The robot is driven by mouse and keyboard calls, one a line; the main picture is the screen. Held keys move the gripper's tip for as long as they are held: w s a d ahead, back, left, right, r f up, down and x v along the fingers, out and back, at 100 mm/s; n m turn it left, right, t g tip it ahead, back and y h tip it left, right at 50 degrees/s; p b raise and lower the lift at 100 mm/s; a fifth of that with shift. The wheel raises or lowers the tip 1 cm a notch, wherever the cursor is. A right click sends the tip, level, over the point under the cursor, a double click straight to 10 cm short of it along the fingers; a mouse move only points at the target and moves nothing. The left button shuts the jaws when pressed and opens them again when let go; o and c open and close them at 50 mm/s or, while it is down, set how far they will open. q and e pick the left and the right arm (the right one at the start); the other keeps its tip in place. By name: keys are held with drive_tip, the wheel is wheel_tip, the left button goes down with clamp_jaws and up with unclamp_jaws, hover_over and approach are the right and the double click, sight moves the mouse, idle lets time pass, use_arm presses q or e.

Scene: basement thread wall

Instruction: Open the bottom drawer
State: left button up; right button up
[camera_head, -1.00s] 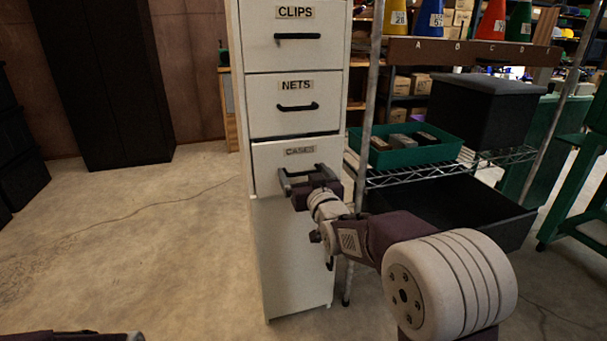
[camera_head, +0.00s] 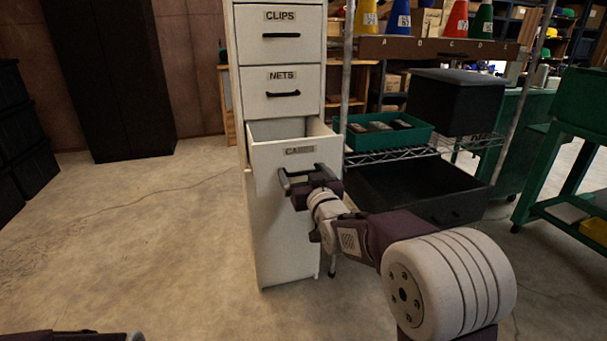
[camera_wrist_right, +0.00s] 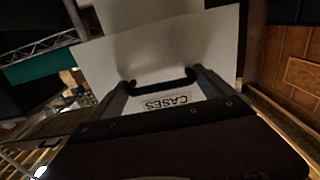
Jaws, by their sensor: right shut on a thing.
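A tall cream cabinet (camera_head: 283,235) stands in the middle of the head view. Its CASES drawer (camera_head: 262,158), the lowest of three labelled drawers, is pulled partly out, and its open top shows. My right gripper (camera_head: 308,177) is shut on the black handle of this drawer. In the right wrist view the fingers of my right gripper (camera_wrist_right: 158,92) reach the black bar handle (camera_wrist_right: 160,88), with the upside-down CASES label behind it. The NETS drawer (camera_head: 259,104) and the CLIPS drawer (camera_head: 258,49) are closed. My left gripper is not in view; only a dark piece of my left arm shows at lower left.
A wire shelf to the right holds a green tray (camera_head: 418,142) and a black lidded box (camera_head: 444,107). A black bin (camera_head: 385,185) sits below. A green bench (camera_head: 590,130) stands far right. The floor left of the cabinet is clear.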

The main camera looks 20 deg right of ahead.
drive_tip(key=shift+d, duration=0.15)
drive_tip(key=o, duration=1.8)
drive_tip(key=shift+s+r+p, duration=0.1)
drive_tip(key=shift+s+p, duration=0.25)
drive_tip(key=shift+s, duration=0.15)
drive_tip(key=s+p, duration=0.2)
drive_tip(key=s, duration=0.6)
drive_tip(key=shift+d+p, duration=0.2)
drive_tip(key=shift+p, duration=0.1)
